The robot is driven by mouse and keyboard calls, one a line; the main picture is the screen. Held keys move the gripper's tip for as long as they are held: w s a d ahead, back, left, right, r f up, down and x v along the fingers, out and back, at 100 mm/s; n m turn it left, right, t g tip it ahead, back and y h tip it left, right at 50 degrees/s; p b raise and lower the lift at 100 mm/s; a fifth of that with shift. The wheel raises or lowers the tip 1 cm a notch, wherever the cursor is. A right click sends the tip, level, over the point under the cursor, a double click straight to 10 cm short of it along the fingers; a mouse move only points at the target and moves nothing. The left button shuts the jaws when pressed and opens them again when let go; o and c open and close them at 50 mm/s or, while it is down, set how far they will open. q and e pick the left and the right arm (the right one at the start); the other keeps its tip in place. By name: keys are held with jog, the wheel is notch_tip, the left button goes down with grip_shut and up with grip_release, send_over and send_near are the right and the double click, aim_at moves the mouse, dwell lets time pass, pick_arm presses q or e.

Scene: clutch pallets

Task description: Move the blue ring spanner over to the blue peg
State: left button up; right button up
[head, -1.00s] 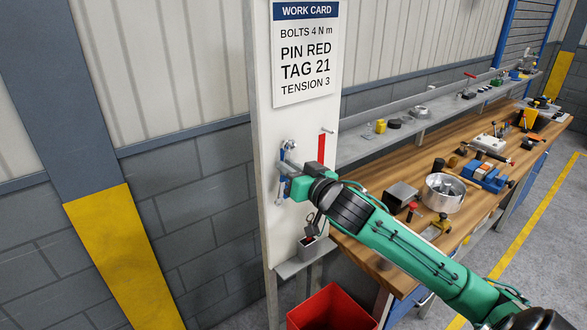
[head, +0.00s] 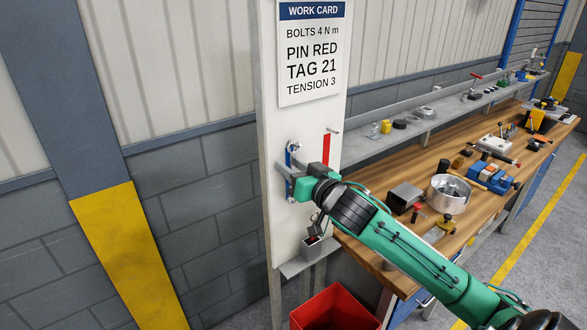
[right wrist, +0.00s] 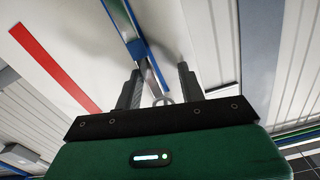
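The blue ring spanner (head: 289,158) hangs upright against the white board (head: 272,120), its metal ring end at the top. The blue peg is not clearly separate from the ring end. My right gripper (head: 291,179) is at the board, by the lower part of the spanner. In the right wrist view, its two dark fingers (right wrist: 158,82) stand apart on either side of a blue shaft, with gaps beside it. A small grey ring shows near the palm. My left gripper is not in view.
A red strip (head: 326,149) with a peg (head: 335,131) above it is on the board, right of the spanner. A small grey holder (head: 311,248) sits on the ledge below. A red bin (head: 335,309) stands under it. The workbench (head: 375,180) at right is cluttered.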

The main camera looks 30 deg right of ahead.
jog(key=shift+s+f, duration=0.1)
jog(key=shift+s, duration=0.05)
jog(key=shift+s, duration=0.3)
jog(key=s+d+p, duration=0.1)
jog(key=s+p, duration=0.2)
jog(key=s, duration=1)
jog(key=shift+p, duration=0.4)
